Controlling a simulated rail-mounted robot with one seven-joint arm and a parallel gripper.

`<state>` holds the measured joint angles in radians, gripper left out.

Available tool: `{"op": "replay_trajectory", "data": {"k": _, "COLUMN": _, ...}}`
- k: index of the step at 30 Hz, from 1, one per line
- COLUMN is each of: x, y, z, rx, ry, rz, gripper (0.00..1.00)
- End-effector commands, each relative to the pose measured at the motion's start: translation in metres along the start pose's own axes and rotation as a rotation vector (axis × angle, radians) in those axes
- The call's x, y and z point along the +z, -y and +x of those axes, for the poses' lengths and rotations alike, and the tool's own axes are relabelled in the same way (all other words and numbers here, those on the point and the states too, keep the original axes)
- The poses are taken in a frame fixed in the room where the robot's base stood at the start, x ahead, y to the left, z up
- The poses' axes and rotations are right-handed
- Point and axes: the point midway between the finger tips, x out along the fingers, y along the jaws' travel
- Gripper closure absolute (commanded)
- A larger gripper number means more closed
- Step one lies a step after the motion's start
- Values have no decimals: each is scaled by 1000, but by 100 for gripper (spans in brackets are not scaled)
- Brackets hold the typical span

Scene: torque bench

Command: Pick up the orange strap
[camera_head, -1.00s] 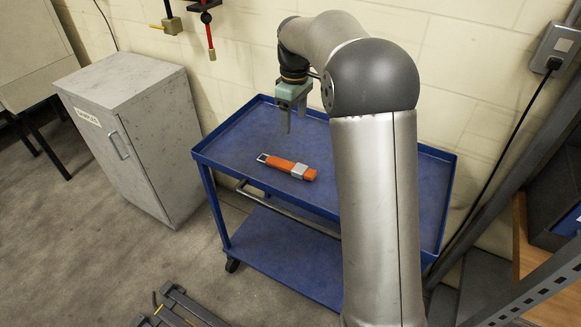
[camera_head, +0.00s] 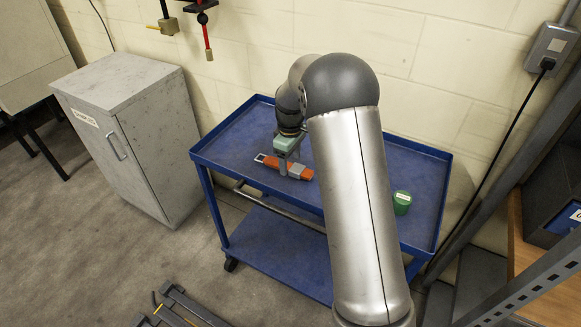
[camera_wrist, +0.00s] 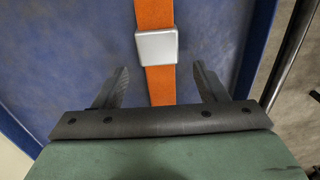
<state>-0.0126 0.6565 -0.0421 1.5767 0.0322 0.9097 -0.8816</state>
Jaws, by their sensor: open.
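The orange strap (camera_head: 299,171) lies on the blue cart's top tray (camera_head: 232,143), with a metal loop at its left end and a pale buckle around it. In the wrist view the strap (camera_wrist: 155,17) runs up the picture, with the silver buckle (camera_wrist: 156,47) just beyond the fingertips. My gripper (camera_head: 283,168) is low over the strap in the head view. In the wrist view my gripper (camera_wrist: 160,80) is open, one finger on each side of the strap, with gaps on both sides. The gripper hides part of the strap in the head view.
A green container (camera_head: 402,202) stands on the tray to the right of my arm. The tray has a raised blue rim (camera_head: 262,188). A grey cabinet (camera_head: 128,130) stands left of the cart, and a wall is behind it.

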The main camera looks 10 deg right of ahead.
Motion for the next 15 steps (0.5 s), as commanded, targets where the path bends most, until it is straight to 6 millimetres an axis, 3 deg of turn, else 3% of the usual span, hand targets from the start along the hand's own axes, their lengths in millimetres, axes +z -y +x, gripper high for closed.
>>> {"op": "replay_trajectory", "data": {"k": 4, "x": 0, "y": 0, "z": 16, "rx": 0, "ry": 0, "rz": 1, "gripper": 35}}
{"op": "replay_trajectory", "data": {"k": 11, "x": 0, "y": 0, "z": 19, "rx": 0, "ry": -1, "rz": 1, "gripper": 35}}
{"op": "replay_trajectory", "data": {"k": 12, "x": 0, "y": 0, "z": 19, "rx": 0, "ry": -1, "rz": 1, "gripper": 37}}
{"op": "replay_trajectory", "data": {"k": 15, "x": 0, "y": 0, "z": 19, "rx": 0, "ry": -1, "rz": 1, "gripper": 65}}
